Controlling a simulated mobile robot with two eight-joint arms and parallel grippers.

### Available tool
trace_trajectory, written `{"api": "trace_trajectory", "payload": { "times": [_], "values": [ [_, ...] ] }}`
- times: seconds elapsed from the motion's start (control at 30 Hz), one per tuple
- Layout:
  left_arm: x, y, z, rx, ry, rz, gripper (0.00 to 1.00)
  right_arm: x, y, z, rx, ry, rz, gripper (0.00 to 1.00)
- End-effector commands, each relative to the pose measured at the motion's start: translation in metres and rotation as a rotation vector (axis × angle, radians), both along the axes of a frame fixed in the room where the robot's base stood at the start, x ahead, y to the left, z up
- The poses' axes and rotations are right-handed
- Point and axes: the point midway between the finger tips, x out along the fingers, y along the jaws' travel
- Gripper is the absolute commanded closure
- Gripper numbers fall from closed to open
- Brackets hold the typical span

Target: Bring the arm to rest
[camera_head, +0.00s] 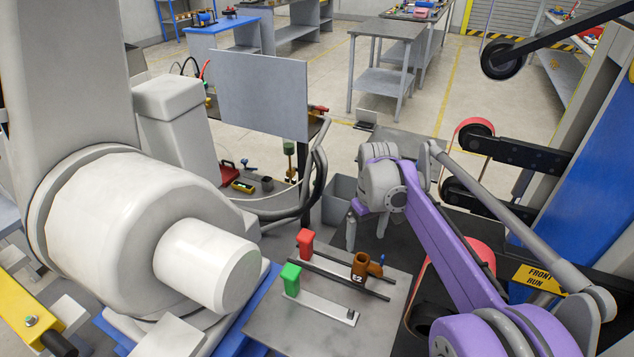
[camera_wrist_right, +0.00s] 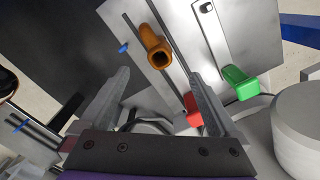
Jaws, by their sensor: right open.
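My right gripper (camera_head: 366,230) hangs from the purple arm above the far edge of the fixture tray (camera_head: 262,325). Its two grey fingers are apart, with nothing held between them. In the right wrist view the open fingers of the gripper (camera_wrist_right: 160,78) frame the tray. A brown hollow piece marked E2 (camera_head: 359,267) stands on the tray, and it also shows beyond the fingertips (camera_wrist_right: 154,45). A red block (camera_head: 305,243) and a green block (camera_head: 291,279) sit at the left of the tray. My left gripper is not in view.
A large white cylindrical housing (camera_head: 150,230) fills the left. A grey upright panel (camera_head: 262,92) and a grey bin (camera_head: 341,200) stand behind the tray. A belt machine with black rollers (camera_head: 477,140) and a blue frame (camera_head: 585,150) is close on the right.

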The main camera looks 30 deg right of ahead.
Motion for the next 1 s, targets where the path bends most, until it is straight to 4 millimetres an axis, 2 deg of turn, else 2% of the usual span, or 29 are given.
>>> {"api": "trace_trajectory", "payload": {
  "times": [0.2, 0.37, 0.53, 0.7, 0.9, 1.0],
  "values": [
    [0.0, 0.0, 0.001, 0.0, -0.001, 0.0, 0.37, -0.003, 0.006, 0.002, -0.003, -0.008, 0.001, 0.03],
    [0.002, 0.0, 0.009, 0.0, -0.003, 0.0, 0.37, -0.021, 0.037, 0.01, -0.019, -0.062, 0.002, 0.03],
    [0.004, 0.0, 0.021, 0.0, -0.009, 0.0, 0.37, -0.058, 0.084, 0.014, -0.037, -0.161, -0.003, 0.03],
    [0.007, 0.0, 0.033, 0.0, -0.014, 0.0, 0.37, -0.1, 0.124, 0.008, -0.038, -0.267, -0.009, 0.03],
    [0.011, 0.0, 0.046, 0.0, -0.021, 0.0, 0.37, -0.146, 0.159, -0.01, -0.019, -0.386, -0.015, 0.03],
    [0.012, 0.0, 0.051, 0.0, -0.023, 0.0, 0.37, -0.162, 0.169, -0.019, -0.008, -0.429, -0.018, 0.03]
  ]
}}
